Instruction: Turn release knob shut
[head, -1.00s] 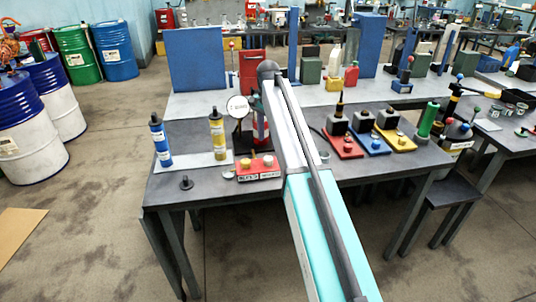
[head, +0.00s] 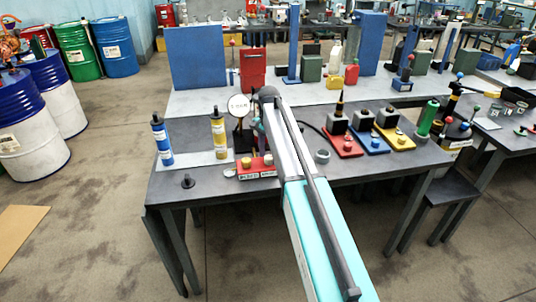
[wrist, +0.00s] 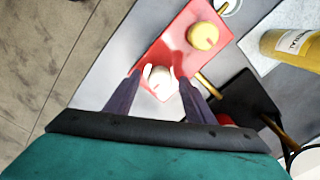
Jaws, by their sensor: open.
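A red block (head: 243,173) with a yellow knob (head: 246,162) and a pale knob (head: 268,159) sits near the front edge of the table. Its front labels are too small to read, so I cannot tell which is the release knob. In the wrist view the red block (wrist: 184,48) runs diagonally, with the yellow knob (wrist: 202,36) farther off. My gripper (wrist: 160,80) is open, its dark fingers on either side of the pale knob (wrist: 161,84). Contact with the knob cannot be made out. In the head view my arm partly hides the gripper.
A yellow-labelled bottle (head: 219,138) and a blue bottle (head: 162,142) stand left of the block. A round gauge (head: 239,107) stands behind it. Red, blue and yellow bases (head: 343,147) with posts are to the right. The front-left tabletop holds a small black piece (head: 188,181).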

